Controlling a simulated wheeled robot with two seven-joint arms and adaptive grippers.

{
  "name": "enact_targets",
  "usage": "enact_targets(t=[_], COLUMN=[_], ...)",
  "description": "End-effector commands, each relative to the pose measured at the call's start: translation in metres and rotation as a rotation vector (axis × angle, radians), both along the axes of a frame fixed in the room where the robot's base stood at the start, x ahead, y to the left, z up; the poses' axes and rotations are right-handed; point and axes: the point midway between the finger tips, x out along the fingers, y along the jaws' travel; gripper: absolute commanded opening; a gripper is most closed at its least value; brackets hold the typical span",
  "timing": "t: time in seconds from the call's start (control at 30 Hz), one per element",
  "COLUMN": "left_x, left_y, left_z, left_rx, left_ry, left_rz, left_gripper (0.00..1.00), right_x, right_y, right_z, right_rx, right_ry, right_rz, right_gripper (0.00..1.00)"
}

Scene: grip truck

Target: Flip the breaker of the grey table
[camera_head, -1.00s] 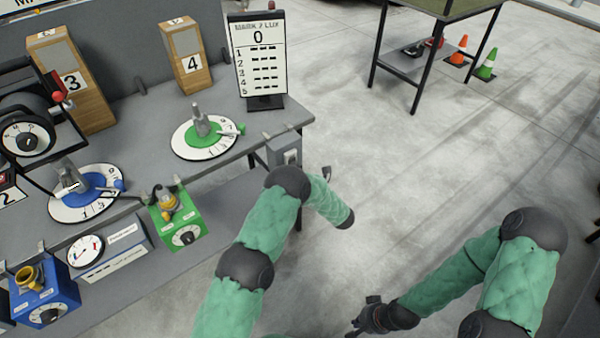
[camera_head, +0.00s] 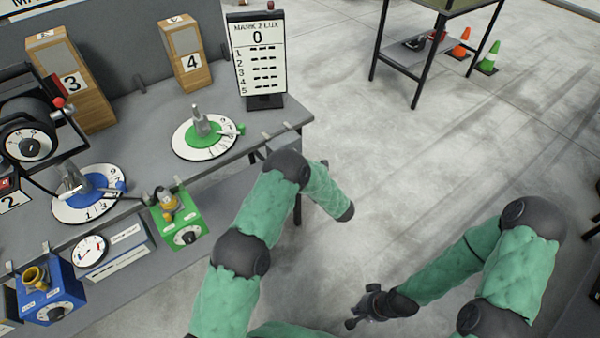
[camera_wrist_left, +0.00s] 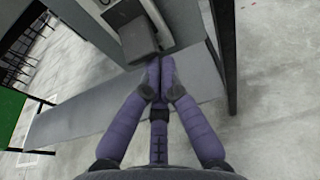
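The grey table (camera_head: 150,140) fills the left of the head view. The grey breaker box at its right end is hidden behind my left arm there. In the left wrist view, a grey box (camera_wrist_left: 128,36), apparently the breaker, is mounted by the table's edge. My left gripper (camera_wrist_left: 160,62) has its purple fingertips together, with nothing visible between them. The tips are close to the box's lower right corner; I cannot tell if they touch it. My right gripper (camera_head: 368,306) hangs low over the floor, away from the table; its finger opening is unclear.
A score board (camera_head: 257,60), numbered wooden blocks (camera_head: 192,62), a green dial (camera_head: 205,138) and a blue dial (camera_head: 90,193) stand on the table. A dark table leg (camera_wrist_left: 220,60) is right of my left fingers.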

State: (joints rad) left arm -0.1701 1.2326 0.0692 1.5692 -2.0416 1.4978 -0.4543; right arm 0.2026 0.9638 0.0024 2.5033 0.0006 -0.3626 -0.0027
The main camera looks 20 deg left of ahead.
Motion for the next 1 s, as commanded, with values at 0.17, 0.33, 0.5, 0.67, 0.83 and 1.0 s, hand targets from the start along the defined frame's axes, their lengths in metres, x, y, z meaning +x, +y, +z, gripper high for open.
enact_targets(t=[0.17, 0.33, 0.5, 0.67, 0.83, 1.0], left_x=[-0.002, -0.003, -0.004, -0.005, -0.006, -0.007], left_y=[-0.001, -0.001, -0.002, -0.002, -0.003, -0.004], left_z=[0.003, 0.004, 0.005, 0.007, 0.013, 0.019], left_rx=[0.002, 0.001, 0.001, 0.001, -0.021, -0.088], left_ry=[-0.001, -0.002, -0.003, -0.005, 0.012, 0.063], left_rz=[0.000, 0.000, 0.000, 0.001, 0.002, 0.002], left_gripper=[0.00, 0.00, 0.00, 0.00, 0.00, 0.00], right_x=[0.000, 0.000, 0.000, 0.000, 0.000, 0.000], right_y=[0.000, 0.000, 0.000, 0.000, 0.000, 0.000], right_z=[0.004, 0.006, 0.008, 0.011, 0.016, 0.023], right_rx=[0.000, 0.000, 0.000, 0.000, 0.000, 0.000], right_ry=[0.000, 0.000, 0.000, 0.000, 0.000, 0.000], right_rz=[0.000, 0.000, 0.000, 0.000, 0.000, 0.000], right_gripper=[0.00, 0.00, 0.00, 0.00, 0.00, 0.00])
